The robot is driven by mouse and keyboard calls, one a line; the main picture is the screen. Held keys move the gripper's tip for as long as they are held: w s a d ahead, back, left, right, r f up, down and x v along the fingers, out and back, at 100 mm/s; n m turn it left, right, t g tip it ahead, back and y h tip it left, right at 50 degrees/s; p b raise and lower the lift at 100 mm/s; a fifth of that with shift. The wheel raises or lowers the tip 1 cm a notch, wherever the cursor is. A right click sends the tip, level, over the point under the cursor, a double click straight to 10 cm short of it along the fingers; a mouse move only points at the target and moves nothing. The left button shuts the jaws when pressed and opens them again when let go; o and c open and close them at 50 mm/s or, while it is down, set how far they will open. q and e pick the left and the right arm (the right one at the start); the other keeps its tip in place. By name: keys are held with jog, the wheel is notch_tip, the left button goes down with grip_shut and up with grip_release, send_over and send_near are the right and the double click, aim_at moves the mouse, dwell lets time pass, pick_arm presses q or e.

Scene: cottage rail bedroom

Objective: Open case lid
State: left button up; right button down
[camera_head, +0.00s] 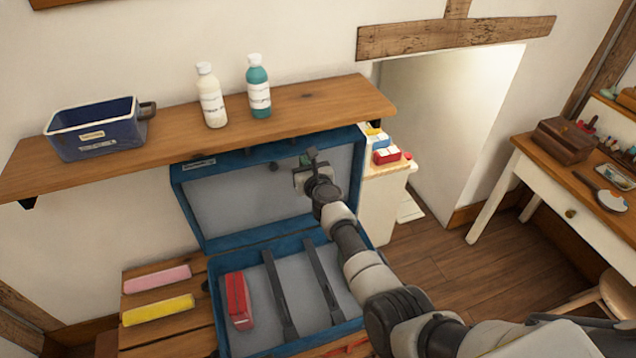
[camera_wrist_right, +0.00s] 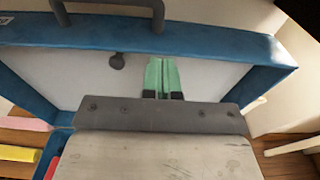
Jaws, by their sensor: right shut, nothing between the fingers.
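The blue case (camera_head: 218,292) lies on a wooden slatted surface with its lid (camera_head: 240,208) raised upright against the wall below the shelf. The lid's grey lining faces me, and its blue rim and dark handle (camera_wrist_right: 158,14) show in the right wrist view. My right gripper (camera_head: 312,160) is in front of the lid's inner face, near its upper right. Its green fingertips (camera_wrist_right: 163,75) are shut and empty. I cannot tell whether they touch the lining. The case base holds a red box (camera_head: 238,300) and two dark straps (camera_head: 278,293). My left gripper is not in view.
A wooden shelf (camera_head: 180,130) overhangs the lid, bearing a blue bin (camera_head: 95,130), a white bottle (camera_head: 211,97) and a teal bottle (camera_head: 258,88). Pink (camera_head: 157,278) and yellow (camera_head: 158,310) blocks lie left of the case.

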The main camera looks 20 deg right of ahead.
pick_arm(q)
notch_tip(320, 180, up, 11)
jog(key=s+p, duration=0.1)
jog(key=p, duration=0.9)
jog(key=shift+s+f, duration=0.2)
pick_arm(e)
jog(key=s+r, duration=0.7)
jog(key=s, duration=0.1)
jog(key=shift+d, duration=0.2)
jog(key=shift+s+r, duration=0.1)
